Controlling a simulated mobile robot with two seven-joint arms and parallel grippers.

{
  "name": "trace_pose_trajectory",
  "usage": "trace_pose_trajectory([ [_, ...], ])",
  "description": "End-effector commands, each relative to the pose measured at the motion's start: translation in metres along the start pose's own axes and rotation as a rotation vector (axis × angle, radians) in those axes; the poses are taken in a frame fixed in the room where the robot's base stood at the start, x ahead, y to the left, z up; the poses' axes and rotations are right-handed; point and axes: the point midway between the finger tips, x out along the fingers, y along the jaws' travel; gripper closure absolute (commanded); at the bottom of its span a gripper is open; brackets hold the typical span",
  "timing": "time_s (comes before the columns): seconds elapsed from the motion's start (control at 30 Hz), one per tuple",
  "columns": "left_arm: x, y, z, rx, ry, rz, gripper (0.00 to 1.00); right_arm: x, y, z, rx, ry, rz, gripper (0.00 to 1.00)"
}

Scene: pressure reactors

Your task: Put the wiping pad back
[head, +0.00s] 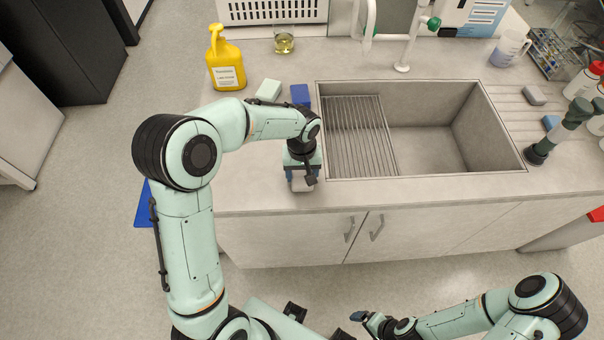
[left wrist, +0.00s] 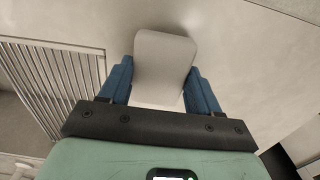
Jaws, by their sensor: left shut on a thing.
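The wiping pad appears to be the light grey block (left wrist: 165,62) between the blue fingers of my left gripper (left wrist: 162,85) in the left wrist view. The gripper is shut on it. In the head view, my left gripper (head: 303,178) is over the counter strip left of the sink, near the front edge, and the pad (head: 302,185) shows only partly below it. I cannot tell whether the pad touches the counter. My right gripper (head: 366,318) is low at the bottom of the head view, away from the counter; its finger opening is unclear.
The sink (head: 430,145) with a drying rack (head: 358,135) is right of my left gripper. A grey block (head: 535,95) lies right of the sink.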

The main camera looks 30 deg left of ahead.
Motion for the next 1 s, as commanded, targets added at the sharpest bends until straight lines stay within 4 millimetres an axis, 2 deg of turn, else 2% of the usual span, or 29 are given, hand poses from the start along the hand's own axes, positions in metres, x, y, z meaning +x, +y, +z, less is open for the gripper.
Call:
trace_pose_trajectory([
  [0.1,0.009,0.0,0.0,-0.001,-0.001,0.0,0.66,0.001,0.0,0.0,0.0,0.0,0.0,0.05],
  [0.47,0.013,0.0,0.001,-0.001,0.0,0.0,0.66,0.004,0.002,0.002,0.001,-0.003,0.001,0.05],
  [0.5,0.012,0.0,0.0,-0.001,0.0,0.0,0.31,0.004,0.002,0.002,0.001,-0.003,0.001,0.05],
  [0.57,0.012,0.0,0.0,-0.001,0.0,0.001,0.12,0.004,0.002,0.002,0.001,-0.003,0.001,0.05],
  [0.87,0.01,0.0,0.0,-0.001,0.0,0.001,0.12,0.002,0.001,0.001,0.001,-0.002,0.001,0.05],
  [1.0,-0.001,0.001,-0.001,0.0,0.003,0.002,0.12,-0.001,0.0,-0.001,0.0,0.001,0.0,0.05],
])
